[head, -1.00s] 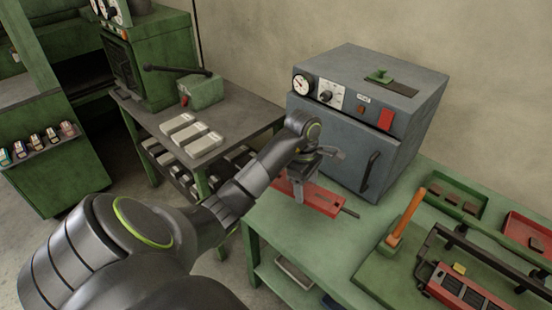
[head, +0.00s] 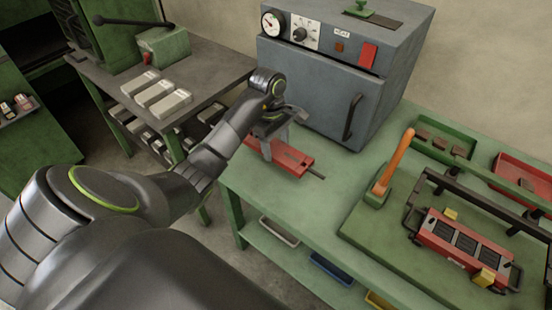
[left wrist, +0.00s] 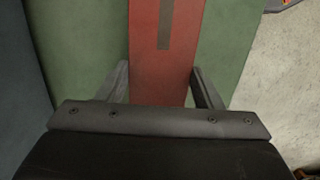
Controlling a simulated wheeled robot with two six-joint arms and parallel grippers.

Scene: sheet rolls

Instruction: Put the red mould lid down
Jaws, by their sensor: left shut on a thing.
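The red mould lid (head: 292,158), a long flat red piece with a dark rod at its right end, is at the back left of the green bench (head: 265,200), in front of the grey oven. My left gripper (head: 277,148) is shut on it from above, near its left end. In the left wrist view the lid (left wrist: 165,45) runs between the two fingers (left wrist: 163,88), with a dark slot along its middle. I cannot tell whether its underside touches the bench. My right gripper is not in view.
The grey oven (head: 325,85) stands close behind the lid. To the right, a green board (head: 385,225) carries an orange-handled lever (head: 395,165) and a red mould with dark cavities (head: 462,245). Bare bench lies between the lid and the board.

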